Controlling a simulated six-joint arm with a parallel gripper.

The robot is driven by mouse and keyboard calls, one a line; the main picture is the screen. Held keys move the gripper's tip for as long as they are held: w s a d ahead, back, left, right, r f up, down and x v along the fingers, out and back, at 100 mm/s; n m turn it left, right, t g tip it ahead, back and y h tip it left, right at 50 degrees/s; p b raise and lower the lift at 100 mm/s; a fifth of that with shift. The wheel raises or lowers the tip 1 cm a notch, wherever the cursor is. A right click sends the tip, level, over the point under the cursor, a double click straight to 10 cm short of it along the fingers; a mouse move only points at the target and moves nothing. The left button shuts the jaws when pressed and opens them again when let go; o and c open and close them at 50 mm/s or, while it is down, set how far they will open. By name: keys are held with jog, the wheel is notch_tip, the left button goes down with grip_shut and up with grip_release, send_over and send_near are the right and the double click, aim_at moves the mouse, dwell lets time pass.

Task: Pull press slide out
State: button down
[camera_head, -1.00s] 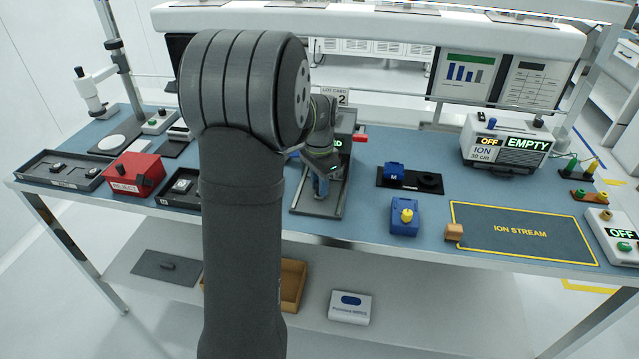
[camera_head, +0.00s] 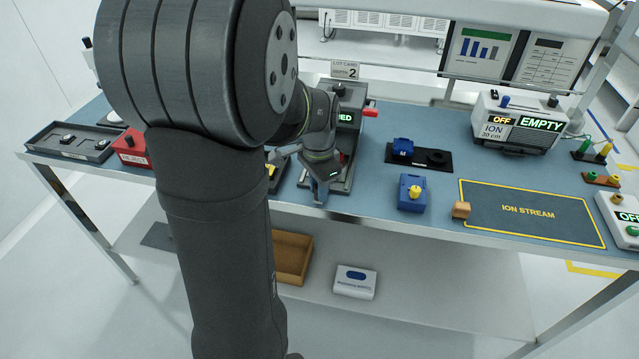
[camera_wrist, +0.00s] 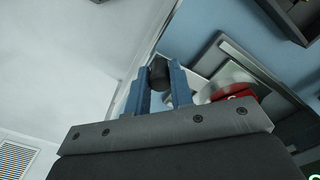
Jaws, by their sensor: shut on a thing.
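The press (camera_head: 348,110) stands on the bench with a red handle and a green-lit display, partly hidden by my arm. Its grey base (camera_head: 346,180) reaches towards the bench's front edge. My gripper (camera_head: 320,190) is low at that front edge. In the wrist view, its blue fingers (camera_wrist: 159,84) are shut on a black cylindrical knob (camera_wrist: 158,70). A grey plate-like part (camera_wrist: 215,60) and a red round part (camera_wrist: 236,91) lie just right of the fingers. How far the press slide stands out is hard to tell, as my wrist covers it.
A blue box with a yellow knob (camera_head: 412,193), a wooden block (camera_head: 461,210) and the ION STREAM mat (camera_head: 535,213) lie to the right. A red reject bin (camera_head: 133,150) is left, partly behind my arm. Below is a shelf with a brown tray (camera_head: 293,257).

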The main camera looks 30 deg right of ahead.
jog(key=c, duration=1.3)
grip_release()
notch_tip(320, 180, up, 18)
jog(key=shift+f, duration=0.25)
jog(key=shift+f, duration=0.1)
notch_tip(320, 180, down, 17)
jog(key=shift+f, duration=0.15)
